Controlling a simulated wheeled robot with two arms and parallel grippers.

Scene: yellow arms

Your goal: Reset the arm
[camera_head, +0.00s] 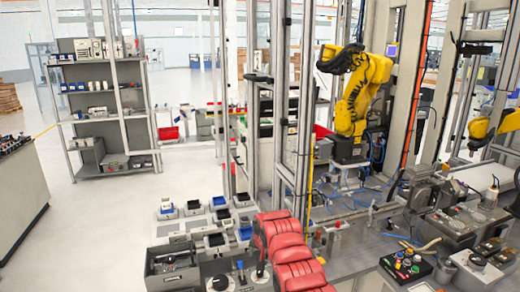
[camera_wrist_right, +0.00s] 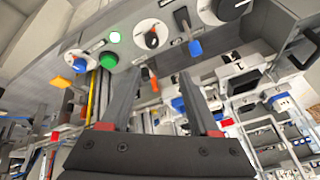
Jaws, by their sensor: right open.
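My right arm, in red padded segments, comes up from the bottom middle of the head view. Its dark right gripper (camera_head: 259,268) points down over a grey control panel (camera_head: 215,268), its fingers small and partly hidden. In the right wrist view the right gripper (camera_wrist_right: 157,78) has two dark fingers spread apart with nothing between them. Ahead of the fingers lies the panel's face, with a round white dial (camera_wrist_right: 138,27), a blue-tipped lever (camera_wrist_right: 195,46) and a lit green button (camera_wrist_right: 109,59). I cannot tell whether the fingers touch the panel. My left gripper is not in view.
A yellow robot arm (camera_head: 357,92) stands behind metal posts at the centre right. Small bins (camera_head: 219,201) stand just behind the panel. Shelves (camera_head: 104,98) stand far left. The left floor is clear.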

